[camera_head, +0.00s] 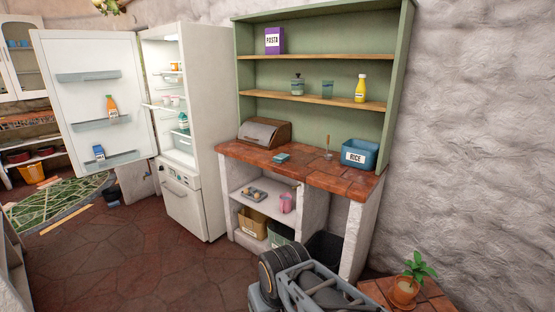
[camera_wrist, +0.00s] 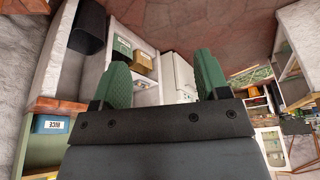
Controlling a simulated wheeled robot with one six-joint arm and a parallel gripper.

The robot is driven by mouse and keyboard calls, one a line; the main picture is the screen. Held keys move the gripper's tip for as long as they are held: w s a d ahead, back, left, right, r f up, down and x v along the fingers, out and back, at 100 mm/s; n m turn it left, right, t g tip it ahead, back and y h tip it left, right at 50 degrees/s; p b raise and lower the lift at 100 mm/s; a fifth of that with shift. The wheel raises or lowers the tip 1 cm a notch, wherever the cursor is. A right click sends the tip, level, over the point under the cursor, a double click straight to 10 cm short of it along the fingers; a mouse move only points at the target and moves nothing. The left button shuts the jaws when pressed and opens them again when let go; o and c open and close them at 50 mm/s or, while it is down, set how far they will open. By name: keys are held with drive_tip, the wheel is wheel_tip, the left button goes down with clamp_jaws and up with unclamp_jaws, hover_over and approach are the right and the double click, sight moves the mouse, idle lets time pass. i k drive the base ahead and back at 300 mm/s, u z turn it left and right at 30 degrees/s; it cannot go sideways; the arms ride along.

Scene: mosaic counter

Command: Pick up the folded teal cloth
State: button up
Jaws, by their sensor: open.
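The folded teal cloth (camera_head: 281,157) lies flat on the red-brown tiled counter (camera_head: 325,178), between the bread box and the blue rice bin, in the head view. I cannot make it out in the wrist view. My gripper (camera_wrist: 161,64) shows in the wrist view with its two green fingers wide apart and nothing between them. In the head view my folded arm is low in front of the counter, well apart from the cloth; the fingers cannot be made out there.
A bread box (camera_head: 265,133) stands left of the cloth. A small upright utensil (camera_head: 328,153) and the blue rice bin (camera_head: 361,153) stand to its right. Green shelves (camera_head: 315,57) rise behind. The fridge (camera_head: 187,110) stands open at left. A potted plant (camera_head: 405,290) is at front right.

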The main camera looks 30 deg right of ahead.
sight(282, 157)
drive_tip(key=u, duration=0.3)
drive_tip(key=i, duration=1.4)
drive_tip(key=z, duration=0.2)
drive_tip(key=i, duration=1.35)
drive_tip(key=z, duration=1.1)
drive_tip(key=i, duration=0.55)
drive_tip(key=z, duration=0.25)
